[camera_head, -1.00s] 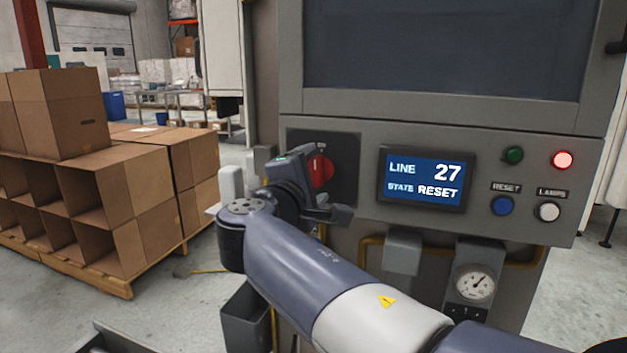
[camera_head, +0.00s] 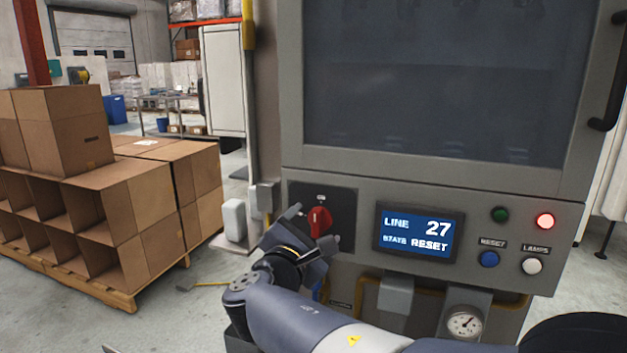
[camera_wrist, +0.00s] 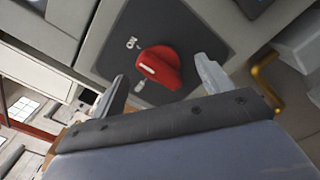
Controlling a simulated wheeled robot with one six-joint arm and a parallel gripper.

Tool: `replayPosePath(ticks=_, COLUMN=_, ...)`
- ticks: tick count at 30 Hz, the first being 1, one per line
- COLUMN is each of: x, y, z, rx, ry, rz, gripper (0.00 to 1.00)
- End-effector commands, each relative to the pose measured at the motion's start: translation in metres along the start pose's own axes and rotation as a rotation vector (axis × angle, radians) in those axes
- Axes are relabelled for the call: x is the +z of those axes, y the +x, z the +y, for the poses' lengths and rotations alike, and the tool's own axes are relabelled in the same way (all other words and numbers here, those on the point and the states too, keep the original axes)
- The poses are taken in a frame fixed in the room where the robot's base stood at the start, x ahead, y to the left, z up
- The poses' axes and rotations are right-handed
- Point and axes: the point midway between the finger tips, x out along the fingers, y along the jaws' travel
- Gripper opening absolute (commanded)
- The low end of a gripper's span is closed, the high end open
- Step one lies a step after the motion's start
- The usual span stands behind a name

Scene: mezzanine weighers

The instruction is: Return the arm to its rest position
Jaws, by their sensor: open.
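My gripper (camera_head: 315,228) is in front of the control panel, close to the red rotary switch (camera_head: 320,222) on its dark plate. In the wrist view the gripper (camera_wrist: 160,92) is open, one finger to each side of the red switch (camera_wrist: 160,67) and a little below it. Nothing is between the fingers; whether a fingertip touches the switch I cannot tell. The label ON shows beside the knob in the wrist view. My arm reaches up from the lower right, below the screen (camera_head: 417,234), which reads LINE 27, STATE RESET.
A red lamp (camera_head: 545,221) is lit; the green one (camera_head: 499,214) looks dark. Blue (camera_head: 489,259) and white (camera_head: 532,265) buttons sit below them. A gauge (camera_head: 464,322) and yellow pipe (camera_head: 514,297) are under the panel. Boxes on a pallet (camera_head: 122,297) stand left, with open floor between.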

Motion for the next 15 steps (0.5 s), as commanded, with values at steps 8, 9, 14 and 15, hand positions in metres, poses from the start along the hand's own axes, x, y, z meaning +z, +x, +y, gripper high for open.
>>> replayPosePath(ticks=8, x=0.004, y=0.0001, z=0.0029, rx=-0.001, ry=-0.182, rz=0.0, gripper=0.75)
replayPosePath(ticks=9, x=0.0038, y=0.0001, z=0.0027, rx=-0.001, ry=-0.208, rz=0.001, gripper=0.75)
replayPosePath(ticks=14, x=0.0039, y=0.0001, z=0.0029, rx=-0.001, ry=-0.312, rz=0.001, gripper=0.75)
replayPosePath(ticks=15, x=0.0037, y=0.0001, z=0.0027, rx=-0.001, ry=-0.339, rz=0.001, gripper=0.75)
